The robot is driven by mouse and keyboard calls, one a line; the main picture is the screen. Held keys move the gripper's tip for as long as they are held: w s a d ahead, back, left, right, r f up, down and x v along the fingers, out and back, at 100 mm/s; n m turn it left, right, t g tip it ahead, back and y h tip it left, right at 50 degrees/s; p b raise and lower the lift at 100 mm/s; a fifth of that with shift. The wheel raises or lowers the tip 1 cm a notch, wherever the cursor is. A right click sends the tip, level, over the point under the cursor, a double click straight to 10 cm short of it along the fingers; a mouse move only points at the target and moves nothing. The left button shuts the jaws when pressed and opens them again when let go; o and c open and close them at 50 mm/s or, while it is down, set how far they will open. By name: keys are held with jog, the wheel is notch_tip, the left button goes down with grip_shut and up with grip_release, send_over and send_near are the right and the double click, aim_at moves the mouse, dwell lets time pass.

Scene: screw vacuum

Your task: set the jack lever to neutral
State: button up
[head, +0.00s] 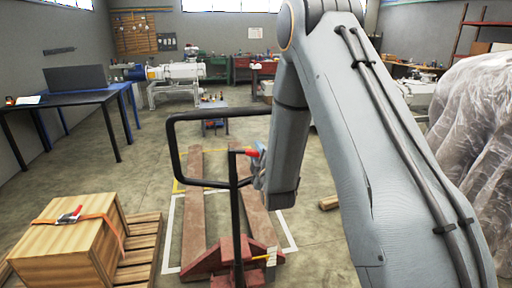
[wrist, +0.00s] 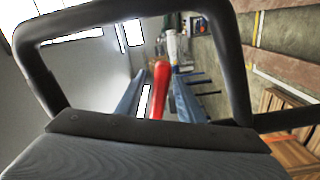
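The pallet jack's black loop handle (head: 178,150) stands upright in the middle of the head view, above the red jack base (head: 230,262). The red jack lever (head: 250,152) sticks out at the right side of the handle post. My gripper (head: 260,160) is beside the lever, partly hidden by my arm. In the wrist view, the red lever (wrist: 158,90) shows between the two blue-grey fingers of my gripper (wrist: 157,95). The fingers are apart, with a gap visible beside the lever. Contact cannot be told. The black loop (wrist: 232,60) frames the wrist view closely.
A wooden crate (head: 68,250) on a pallet (head: 140,245) is at the lower left. A dark table (head: 65,97) stands at the left wall. A plastic-wrapped load (head: 475,150) is at the right. Open floor (head: 90,180) lies left of the jack.

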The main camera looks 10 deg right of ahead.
jog(key=shift+w+d+p, duration=0.1)
jog(key=shift+w+p, duration=0.25)
jog(key=shift+w, duration=1.05)
grip_shut()
